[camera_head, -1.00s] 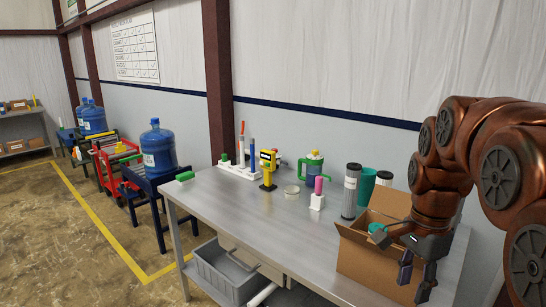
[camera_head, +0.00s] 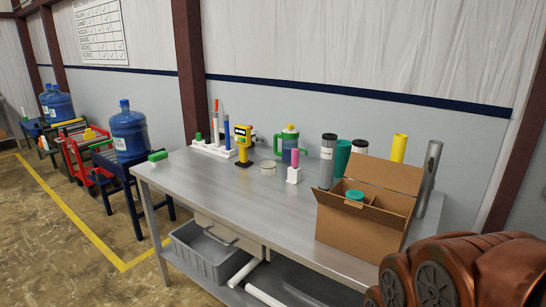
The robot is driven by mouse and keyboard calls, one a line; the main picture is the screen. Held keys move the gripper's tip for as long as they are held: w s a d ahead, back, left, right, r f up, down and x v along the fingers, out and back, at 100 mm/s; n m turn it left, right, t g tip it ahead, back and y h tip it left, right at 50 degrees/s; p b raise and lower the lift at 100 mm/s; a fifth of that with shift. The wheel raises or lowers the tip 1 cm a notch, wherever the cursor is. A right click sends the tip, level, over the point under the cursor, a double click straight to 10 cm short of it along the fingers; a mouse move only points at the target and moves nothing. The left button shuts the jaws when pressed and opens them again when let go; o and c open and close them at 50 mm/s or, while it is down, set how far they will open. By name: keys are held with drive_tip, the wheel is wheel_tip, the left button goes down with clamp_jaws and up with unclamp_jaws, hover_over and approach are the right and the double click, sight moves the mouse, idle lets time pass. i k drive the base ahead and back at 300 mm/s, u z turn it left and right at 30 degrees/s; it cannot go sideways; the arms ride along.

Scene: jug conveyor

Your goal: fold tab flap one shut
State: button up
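An open cardboard box (camera_head: 350,237) stands on the right part of the metal table. A divider and a teal-lidded item (camera_head: 354,195) show inside. I cannot tell which flap is tab flap one. My gripper is out of view; only a copper-coloured part of my arm shows at the bottom right, in front of and below the box.
The metal table (camera_head: 215,188) is clear at its front left. Behind the box stand dark-lidded cylinders (camera_head: 328,150), a yellow tube (camera_head: 399,148) and a grey tube (camera_head: 430,175). A yellow device (camera_head: 243,146) and a green-handled jug (camera_head: 288,145) stand at the back. A grey bin (camera_head: 207,252) is below.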

sight(395, 221)
drive_tip(key=u, duration=0.45)
drive_tip(key=k, duration=1.1)
drive_tip(key=u, duration=1.3)
drive_tip(key=i, duration=1.25)
drive_tip(key=z, duration=0.8)
